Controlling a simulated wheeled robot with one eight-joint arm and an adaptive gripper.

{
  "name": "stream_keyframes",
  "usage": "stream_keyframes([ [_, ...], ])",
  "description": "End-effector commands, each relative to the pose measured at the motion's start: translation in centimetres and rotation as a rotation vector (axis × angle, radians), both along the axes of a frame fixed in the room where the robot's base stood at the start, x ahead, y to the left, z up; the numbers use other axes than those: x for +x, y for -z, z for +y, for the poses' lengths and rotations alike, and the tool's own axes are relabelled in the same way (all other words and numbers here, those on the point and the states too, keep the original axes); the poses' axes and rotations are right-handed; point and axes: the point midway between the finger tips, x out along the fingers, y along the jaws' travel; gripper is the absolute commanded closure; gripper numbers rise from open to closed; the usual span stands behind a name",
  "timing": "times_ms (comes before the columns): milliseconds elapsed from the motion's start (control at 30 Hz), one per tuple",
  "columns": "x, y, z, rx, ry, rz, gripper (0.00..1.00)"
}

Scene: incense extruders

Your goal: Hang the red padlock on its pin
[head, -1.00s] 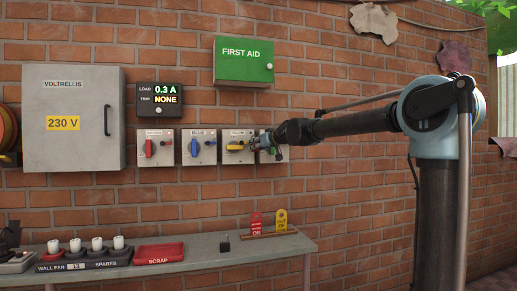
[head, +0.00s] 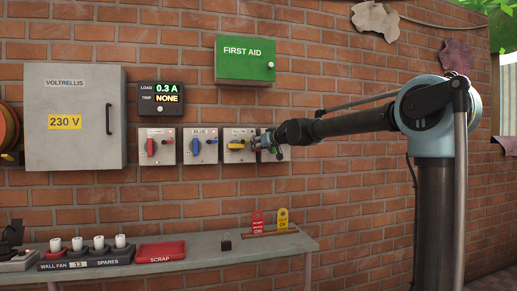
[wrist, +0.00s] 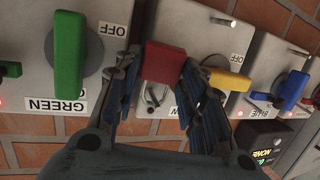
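The red padlock (wrist: 165,62) sits between the two fingers of my gripper (wrist: 158,72) in the wrist view, with its metal shackle (wrist: 156,96) toward my palm. The fingers appear closed on its sides. That view is turned over, with the labels upside down. Behind the padlock are the yellow switch (wrist: 229,80) and, to the left, the green switch (wrist: 69,52). In the head view my gripper (head: 268,141) is in front of the yellow and green switch boxes, and the padlock is hard to make out. The red switch (head: 150,147) is at the left of the row.
The blue switch (head: 201,148) lies between red and yellow. A bench (head: 205,258) below carries a red scrap tray (head: 160,252), a small dark block (head: 226,243) and red and yellow tags (head: 257,222). A grey cabinet (head: 85,118) and a green first aid box (head: 245,58) are on the wall.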

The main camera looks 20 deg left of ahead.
Motion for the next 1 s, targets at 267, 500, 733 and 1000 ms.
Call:
stream_keyframes([
  [267,0.0,0.0,0.0,0.000,0.000,0.000,0.40],
  [500,-0.2,-0.1,-0.2,0.000,0.000,0.000,0.40],
  [733,-1.9,-0.5,-2.1,0.000,0.000,0.000,0.40],
  [1000,-4.7,-1.4,-5.1,0.000,0.000,0.001,0.40],
])
